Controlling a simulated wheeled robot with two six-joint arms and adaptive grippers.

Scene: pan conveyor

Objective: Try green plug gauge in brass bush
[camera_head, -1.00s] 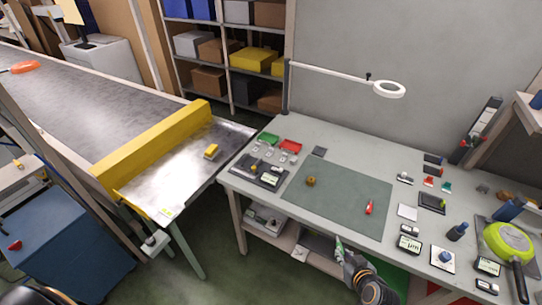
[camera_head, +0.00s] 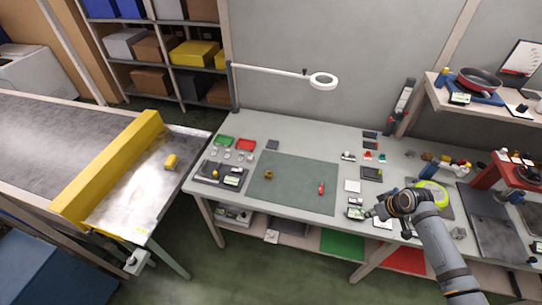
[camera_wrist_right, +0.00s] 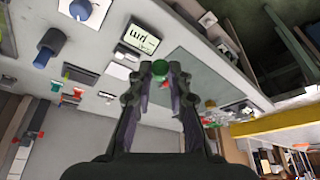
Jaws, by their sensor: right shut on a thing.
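The brass bush (camera_head: 268,175) stands on the left part of the grey-green mat (camera_head: 294,203) on the workbench. My right gripper (camera_head: 369,213) is over the bench's front right part, right of the mat and well apart from the bush. In the right wrist view my right gripper (camera_wrist_right: 159,76) is shut on the green plug gauge (camera_wrist_right: 160,68), whose green end shows between the fingertips. The rest of the gauge is hidden in that view. In the head view the gauge is too small to make out. My left gripper is not in view.
A red piece (camera_head: 321,188) lies on the mat's right side. A display unit (camera_head: 355,213) is close to my right gripper. A green tray (camera_head: 226,141) and a red tray (camera_head: 244,144) stand at the back left. The mat's middle is clear.

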